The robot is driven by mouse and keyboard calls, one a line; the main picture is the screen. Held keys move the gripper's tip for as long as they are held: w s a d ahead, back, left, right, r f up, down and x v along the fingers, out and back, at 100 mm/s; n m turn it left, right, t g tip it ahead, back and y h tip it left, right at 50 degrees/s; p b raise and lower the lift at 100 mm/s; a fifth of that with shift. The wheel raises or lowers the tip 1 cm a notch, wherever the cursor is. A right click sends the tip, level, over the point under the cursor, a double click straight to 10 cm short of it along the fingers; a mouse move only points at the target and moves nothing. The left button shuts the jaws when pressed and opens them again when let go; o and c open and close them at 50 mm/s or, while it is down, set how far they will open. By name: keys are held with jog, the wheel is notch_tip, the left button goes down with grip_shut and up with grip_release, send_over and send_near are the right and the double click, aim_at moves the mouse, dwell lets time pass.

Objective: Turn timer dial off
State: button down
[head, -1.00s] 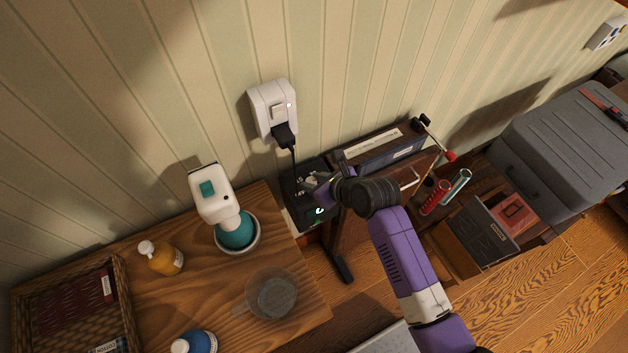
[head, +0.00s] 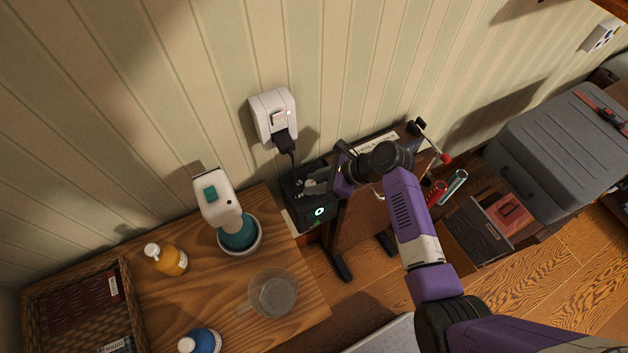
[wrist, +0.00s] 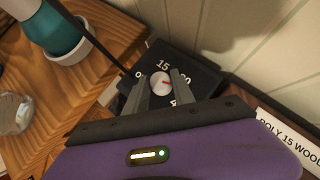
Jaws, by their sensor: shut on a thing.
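The timer is a black box (head: 300,212) beside the wooden table, below the wall outlet. In the wrist view its black face (wrist: 205,75) carries white numbers, with "15" and "0" readable and others partly hidden. In the head view my gripper (head: 314,187) reaches the timer from the right. A ring light (head: 319,212) glows on the box.
A black plug and cord run from the white wall outlet (head: 274,115) down toward the timer.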

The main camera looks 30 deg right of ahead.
jog(key=n+g, duration=0.1)
jog(key=n, duration=0.1)
jog(key=n+g+y, duration=0.1)
jog(key=n+g+y+b, duration=0.1)
jog(key=n+g, duration=0.1)
jog(key=shift+w+d+f+n, duration=0.1)
jog(key=shift+w+d+n, duration=0.05)
jog(key=shift+w+n, duration=0.15)
jog(key=shift+w+n+g+b, duration=0.15)
jog(key=shift+n+g+b, duration=1.5)
jog(key=shift+n, duration=0.55)
jog(key=shift+g, duration=0.25)
jog(key=c, duration=1.1)
grip_release()
jog(key=shift+o, duration=0.2)
jog(key=shift+v, duration=3.9)
jog(key=shift+c, duration=0.2)
